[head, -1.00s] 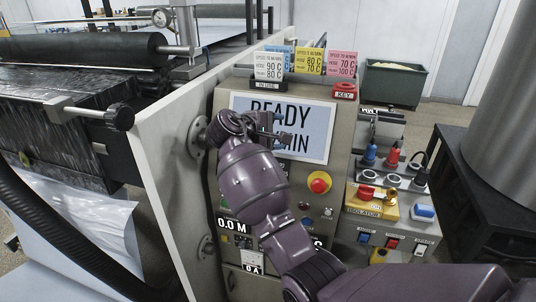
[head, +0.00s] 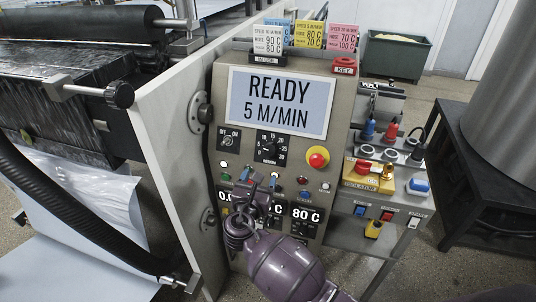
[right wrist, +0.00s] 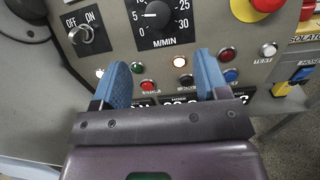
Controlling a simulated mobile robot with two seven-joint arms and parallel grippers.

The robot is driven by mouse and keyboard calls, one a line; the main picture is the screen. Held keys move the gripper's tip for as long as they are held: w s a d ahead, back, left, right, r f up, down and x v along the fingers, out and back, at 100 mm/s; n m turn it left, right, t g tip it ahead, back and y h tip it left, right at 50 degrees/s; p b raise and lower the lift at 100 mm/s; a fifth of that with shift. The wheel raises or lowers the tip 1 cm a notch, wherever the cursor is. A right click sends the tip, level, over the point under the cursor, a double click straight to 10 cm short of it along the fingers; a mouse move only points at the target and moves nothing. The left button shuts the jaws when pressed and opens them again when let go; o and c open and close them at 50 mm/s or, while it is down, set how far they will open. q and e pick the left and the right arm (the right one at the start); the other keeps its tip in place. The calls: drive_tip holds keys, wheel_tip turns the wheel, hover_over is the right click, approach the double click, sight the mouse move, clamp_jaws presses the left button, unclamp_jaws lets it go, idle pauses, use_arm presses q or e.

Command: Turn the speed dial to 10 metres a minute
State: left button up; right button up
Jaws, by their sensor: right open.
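The speed dial (head: 269,147) is a black knob on a black M/MIN scale plate in the middle of the panel. It shows larger at the top of the right wrist view (right wrist: 157,15), with its pointer toward 5. The display (head: 280,102) above it reads READY 5 M/MIN. My right gripper (head: 259,177) is open and empty in front of the panel, below the dial. Its blue fingertips (right wrist: 163,75) are spread over the row of lamps and buttons, and the dial lies above the gap between them. My left gripper is not in view.
Small lamps and buttons run below. An isolator box (head: 368,178) sits at the right. Coloured cards (head: 309,35) stand on top.

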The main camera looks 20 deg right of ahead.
sight(269, 153)
drive_tip(key=shift+n, duration=0.3)
drive_tip(key=x, duration=1.1)
drive_tip(key=shift+a, duration=0.2)
drive_tip(key=shift+c, duration=0.3)
drive_tip(key=c, duration=0.9)
drive_tip(key=shift+o, duration=0.2)
